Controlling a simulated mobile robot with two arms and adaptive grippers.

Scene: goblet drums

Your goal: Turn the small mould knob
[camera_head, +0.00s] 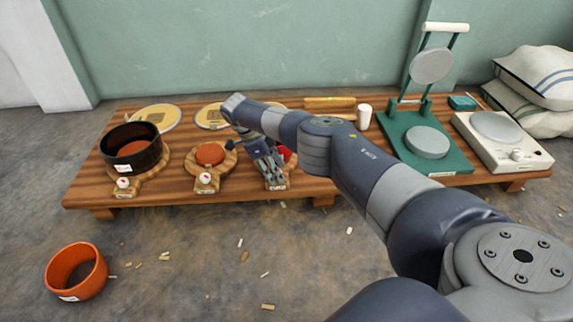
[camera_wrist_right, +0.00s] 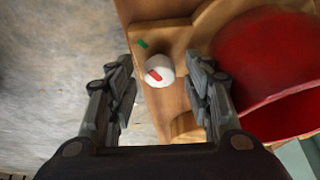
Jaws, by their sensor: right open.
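A white knob with a red mark (camera_wrist_right: 160,72) sits on a wooden mould board (camera_wrist_right: 172,35) in the right wrist view, beside a red ring (camera_wrist_right: 270,75). My right gripper (camera_wrist_right: 158,85) is open, its fingers on either side of the knob; I cannot tell if they touch it. In the head view the right gripper (camera_head: 271,178) is over the rightmost mould and hides most of it. Two other white knobs, on the left board (camera_head: 123,183) and the middle board (camera_head: 205,178), stand in front of their moulds. My left gripper is not in view.
A black ring (camera_head: 131,160) sits on the left mould, and an orange disc (camera_head: 210,154) on the middle one. A green press (camera_head: 398,145) and a white scale (camera_head: 515,155) stand at right. An orange ring (camera_head: 75,272) lies on the floor among scattered chips.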

